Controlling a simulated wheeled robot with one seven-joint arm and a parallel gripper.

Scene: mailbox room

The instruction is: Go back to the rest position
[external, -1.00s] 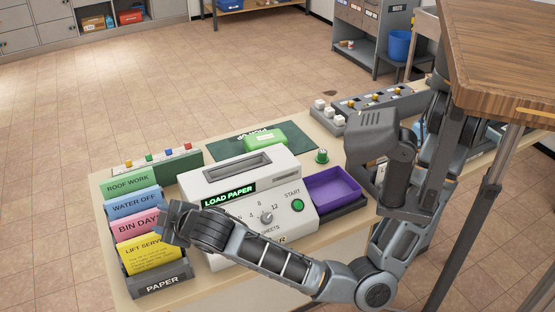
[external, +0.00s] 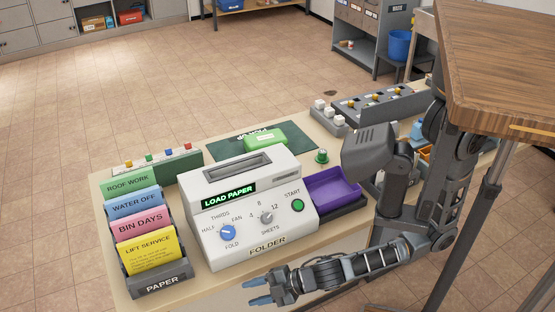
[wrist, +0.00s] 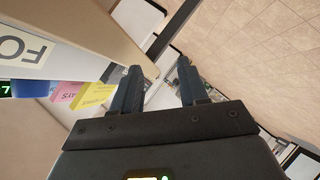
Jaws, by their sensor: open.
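My gripper (external: 258,291) is low in front of the folder machine, near the table's front edge in the external view. In the wrist view its two fingers (wrist: 158,90) are apart with nothing between them. My arm reaches left from the right side, below the white folder machine (external: 247,227). The folder's display reads LOAD PAPER. The paper rack (external: 160,285) stands to the left of the folder with green, blue, pink and yellow sheets in it. The folder's label and some sheets also show at the left of the wrist view.
A purple tray (external: 333,188) sits right of the folder. Behind are a green mat (external: 222,153) with a green item (external: 265,135) and a grey control panel (external: 375,105). A wooden tabletop (external: 500,65) overhangs at the right. Open tiled floor (external: 60,110) lies left.

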